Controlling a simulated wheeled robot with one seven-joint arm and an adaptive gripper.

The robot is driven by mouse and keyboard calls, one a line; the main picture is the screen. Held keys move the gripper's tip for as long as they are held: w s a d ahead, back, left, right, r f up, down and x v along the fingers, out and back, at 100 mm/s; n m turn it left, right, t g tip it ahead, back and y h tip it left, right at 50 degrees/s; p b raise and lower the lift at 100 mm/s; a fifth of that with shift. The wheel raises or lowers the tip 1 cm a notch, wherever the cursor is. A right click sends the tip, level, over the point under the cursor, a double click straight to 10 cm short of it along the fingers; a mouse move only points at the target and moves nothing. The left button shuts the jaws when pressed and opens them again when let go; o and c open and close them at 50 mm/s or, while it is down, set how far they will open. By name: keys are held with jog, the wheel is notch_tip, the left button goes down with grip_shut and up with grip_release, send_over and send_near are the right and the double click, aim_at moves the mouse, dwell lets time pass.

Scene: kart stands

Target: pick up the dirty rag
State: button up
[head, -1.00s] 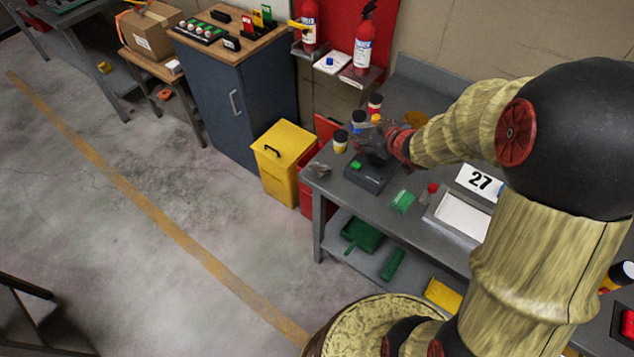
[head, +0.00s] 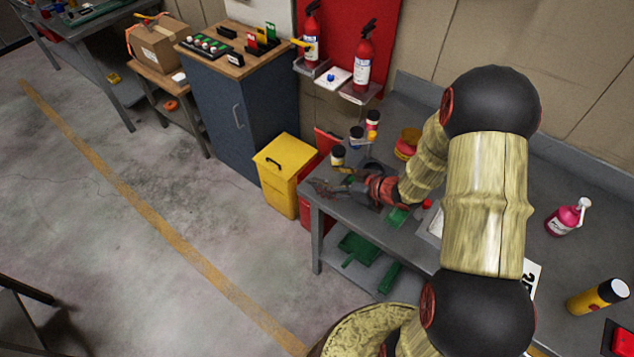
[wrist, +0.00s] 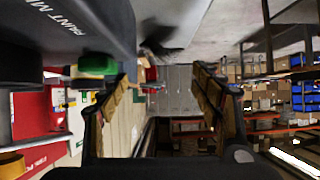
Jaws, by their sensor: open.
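In the wrist view a dark, blurred, crumpled clump, which looks like the dirty rag (wrist: 160,42), lies on the grey bench top beyond the fingertips. In the head view the same bench corner is covered by my gripper (head: 322,186), so the rag cannot be made out clearly there. My gripper reaches left, low over the bench's near-left corner. In the wrist view its two fingers (wrist: 160,75) are spread with nothing between them. The rag sits just ahead of them, and I see no contact.
Jars (head: 338,156) stand behind my gripper. A yellow bin (head: 284,172) is left of the grey bench (head: 335,222). A pink bottle (head: 566,216) stands at right.

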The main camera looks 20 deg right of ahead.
aim_at(320, 180)
jog(key=x, duration=0.2)
jog(key=b+x, duration=0.1)
jog(key=x, duration=0.1)
jog(key=f+x, duration=0.1)
jog(key=x, duration=0.1)
jog(key=shift+s+b, duration=0.35)
jog(key=shift+c, duration=1.3)
jog(key=c, duration=0.9)
